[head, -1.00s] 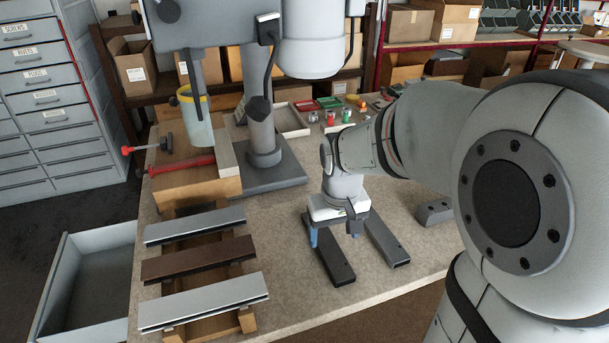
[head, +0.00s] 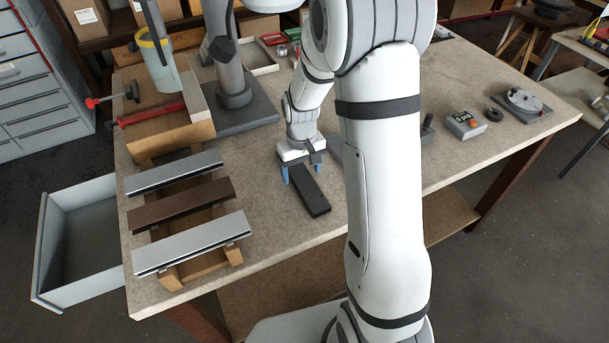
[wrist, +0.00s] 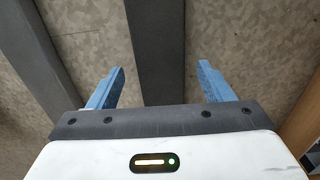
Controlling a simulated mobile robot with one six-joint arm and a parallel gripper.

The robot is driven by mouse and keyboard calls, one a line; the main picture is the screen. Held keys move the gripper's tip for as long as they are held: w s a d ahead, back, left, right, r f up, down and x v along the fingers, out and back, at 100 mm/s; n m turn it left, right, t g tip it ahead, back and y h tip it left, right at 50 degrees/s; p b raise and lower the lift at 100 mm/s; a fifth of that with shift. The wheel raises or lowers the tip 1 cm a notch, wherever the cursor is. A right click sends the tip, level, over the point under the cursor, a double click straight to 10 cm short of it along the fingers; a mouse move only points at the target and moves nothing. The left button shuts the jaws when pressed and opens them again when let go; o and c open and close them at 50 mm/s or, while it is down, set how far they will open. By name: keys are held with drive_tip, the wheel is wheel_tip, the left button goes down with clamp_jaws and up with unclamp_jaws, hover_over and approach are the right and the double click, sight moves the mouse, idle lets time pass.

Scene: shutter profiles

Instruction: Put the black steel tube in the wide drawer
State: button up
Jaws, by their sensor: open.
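A long dark tube (head: 312,192) lies flat on the bench in the head view. In the wrist view this tube (wrist: 157,45) runs between my two blue fingers. My gripper (head: 301,174) is open over the tube's far part, one finger on each side; it also shows in the wrist view (wrist: 162,70). I cannot tell how high the fingertips are above the bench. A second dark bar (wrist: 42,45) lies left of the fingers in the wrist view; my arm mostly hides it in the head view. A wide grey drawer (head: 50,245) stands open and empty at lower left.
Two silver profiles (head: 172,172) and a brown profile (head: 180,203) lie across a wooden rack (head: 235,256) between the tube and the drawer. A drill press column (head: 233,75), red clamps (head: 150,113) and a cup (head: 160,65) stand behind. My arm covers the bench's middle.

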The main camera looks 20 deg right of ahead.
drive_tip(key=shift+s+f, duration=0.1)
drive_tip(key=shift+f, duration=0.45)
drive_tip(key=shift+c, duration=0.5)
drive_tip(key=c, duration=1.3)
drive_tip(key=shift+r, duration=0.15)
drive_tip(key=shift+c, duration=0.9)
